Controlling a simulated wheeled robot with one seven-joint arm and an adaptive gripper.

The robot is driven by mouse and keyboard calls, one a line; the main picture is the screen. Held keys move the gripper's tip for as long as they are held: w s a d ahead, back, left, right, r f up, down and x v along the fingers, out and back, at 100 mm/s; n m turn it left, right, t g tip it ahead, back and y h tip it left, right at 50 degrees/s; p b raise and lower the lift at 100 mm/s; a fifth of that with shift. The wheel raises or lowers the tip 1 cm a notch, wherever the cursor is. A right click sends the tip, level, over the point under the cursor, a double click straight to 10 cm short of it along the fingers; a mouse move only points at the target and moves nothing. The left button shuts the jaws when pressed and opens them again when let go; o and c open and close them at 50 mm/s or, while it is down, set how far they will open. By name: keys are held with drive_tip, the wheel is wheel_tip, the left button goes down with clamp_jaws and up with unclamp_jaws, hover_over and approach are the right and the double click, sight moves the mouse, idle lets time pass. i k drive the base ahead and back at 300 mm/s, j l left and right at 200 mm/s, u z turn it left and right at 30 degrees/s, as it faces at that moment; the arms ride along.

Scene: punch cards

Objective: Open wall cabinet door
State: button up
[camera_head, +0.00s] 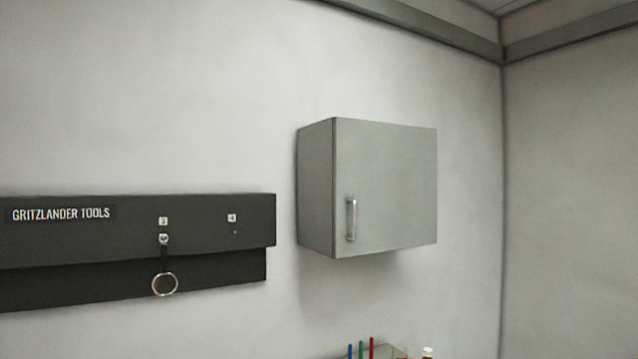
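The wall cabinet (315,190) is a grey box fixed to the pale wall, right of centre in the head view. Its door (395,185) faces the front and looks shut, flush with the box. A vertical metal handle (351,219) sits near the lower left corner of the door. The inside of the cabinet is hidden. My gripper does not show in this view, so where it is relative to the handle cannot be seen.
A black tool board (110,240) marked "GRITZLANDER TOOLS" hangs left of the cabinet, with a ring-ended tool (165,284) on it. Coloured upright sticks (372,348) and a small bottle (428,352) show below. A wall corner stands at right. The space before the door looks clear.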

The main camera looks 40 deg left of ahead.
sight(385, 174)
drive_tip(key=u, duration=1.35)
